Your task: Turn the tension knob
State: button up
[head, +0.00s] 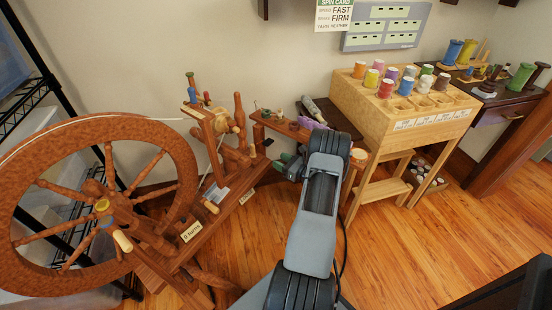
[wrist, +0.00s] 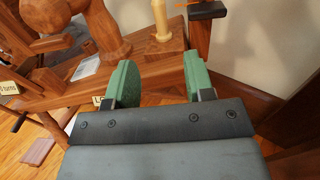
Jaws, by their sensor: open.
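The brown spinning wheel (head: 185,160) stands at the left in the head view, its bench (wrist: 145,88) crossing the wrist view. A pale turned peg (wrist: 161,22) stands on a small wooden block beyond my fingers. Other pale knobs show in the head view: one on the bench's near side (head: 211,206) and one by the wheel hub (head: 122,241). I cannot tell which is the tension knob. My gripper (wrist: 157,84) has green fingers spread apart with nothing between them. It is at the right end of the bench in the head view (head: 288,165), partly hidden by my arm.
A pale wooden rack (head: 385,122) with several coloured spools stands right of my arm. A dark table with green and blue spools (head: 522,75) is farther right. A small shelf (head: 283,126) with small items lies behind the bench. Wooden floor (head: 405,245) is clear at the front right.

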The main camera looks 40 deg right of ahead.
jog(key=shift+s, duration=0.1)
jog(key=m+h+b, duration=0.3)
jog(key=m+h, duration=0.2)
jog(key=h, duration=0.2)
send_near(253, 146)
jog(key=w+b, duration=0.1)
jog(key=w, duration=0.2)
jog(key=w+d+b, duration=0.1)
jog(key=w, duration=0.2)
jog(key=w+b, duration=0.1)
jog(key=w, duration=0.3)
jog(key=shift+d+f, duration=0.3)
jog(key=c, duration=0.9)
jog(key=shift+n, duration=0.4)
grip_shut()
